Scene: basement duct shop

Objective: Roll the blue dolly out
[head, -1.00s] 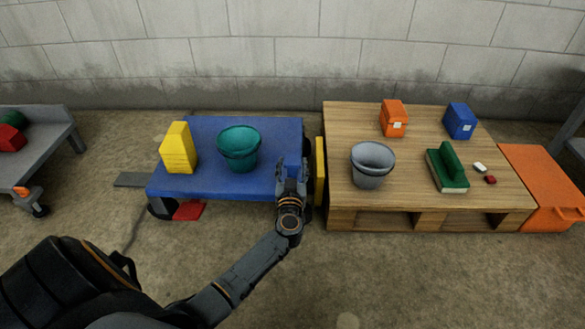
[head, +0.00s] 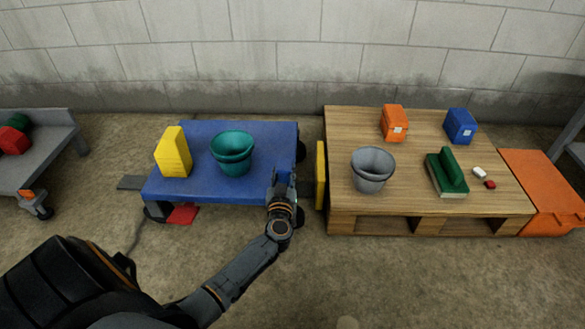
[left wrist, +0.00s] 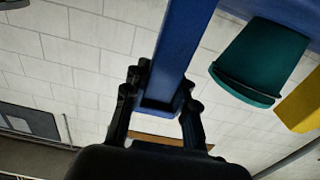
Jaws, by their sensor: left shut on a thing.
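The blue dolly (head: 265,143) stands on the floor in the middle left of the head view. It carries a yellow block (head: 173,152) and teal nested buckets (head: 233,153). My left gripper (head: 281,182) is at the dolly's front right corner. In the left wrist view, my left gripper (left wrist: 160,90) has its fingers on both sides of a blue bar of the dolly (left wrist: 185,45) and is shut on it. A teal bucket (left wrist: 262,58) and a yellow block (left wrist: 300,103) also show there. My right gripper is not in view.
A wooden pallet (head: 345,205) with a grey bucket and boxes stands right of the dolly. An upright yellow piece (head: 320,175) is between them. A red piece (head: 182,214) is at the dolly's front left. A grey cart (head: 50,150) stands far left. Front floor is clear.

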